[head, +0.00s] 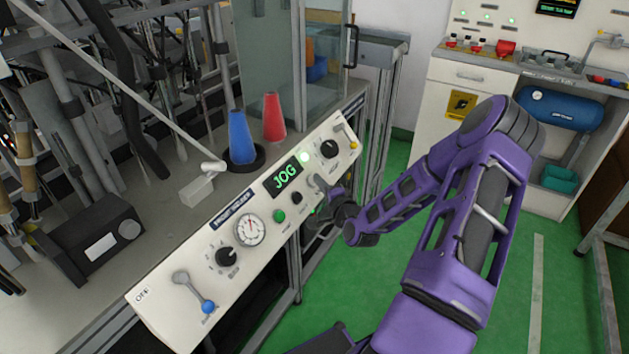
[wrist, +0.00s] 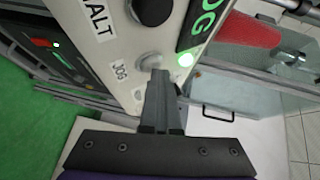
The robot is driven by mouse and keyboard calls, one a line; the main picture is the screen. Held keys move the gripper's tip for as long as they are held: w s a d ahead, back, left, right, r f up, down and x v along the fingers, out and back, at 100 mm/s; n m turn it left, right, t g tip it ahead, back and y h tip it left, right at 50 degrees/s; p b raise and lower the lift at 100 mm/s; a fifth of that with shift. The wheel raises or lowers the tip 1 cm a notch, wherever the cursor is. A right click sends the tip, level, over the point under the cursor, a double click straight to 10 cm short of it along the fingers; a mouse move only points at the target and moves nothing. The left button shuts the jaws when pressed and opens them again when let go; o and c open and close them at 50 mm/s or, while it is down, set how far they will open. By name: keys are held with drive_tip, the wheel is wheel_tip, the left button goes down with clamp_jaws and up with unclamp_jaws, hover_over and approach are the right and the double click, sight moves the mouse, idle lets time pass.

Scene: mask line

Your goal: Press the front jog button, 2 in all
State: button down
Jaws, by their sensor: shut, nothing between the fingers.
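The front control panel (head: 187,262) is a sloped white box on the machine's front edge. Its display (head: 285,178) reads JOG in green. In the wrist view the jog button (wrist: 149,60) is a round grey knob beside a label reading JOG. My gripper (wrist: 160,74) is shut and empty, its tips at the button and overlapping its lower edge; whether they touch or press it I cannot tell.
The panel also bears a green button (head: 279,216), a gauge (head: 250,229) and a blue-tipped lever (head: 207,306). Blue (head: 240,137) and red (head: 273,117) cones stand behind.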

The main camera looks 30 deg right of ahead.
drive_tip(key=shift+r, duration=0.1)
drive_tip(key=shift+s+d+r+p, duration=0.25)
drive_tip(key=shift+s+r+p, duration=0.2)
drive_tip(key=shift+s, duration=0.1)
drive_tip(key=shift+s+d+r+p, duration=0.5)
drive_tip(key=shift+s+r+p, duration=0.15)
drive_tip(key=shift+s+r, duration=0.2)
drive_tip(key=shift+s+d+r+p, duration=0.5)
drive_tip(key=shift+s+r+p, duration=0.1)
drive_tip(key=shift+s+r, duration=0.15)
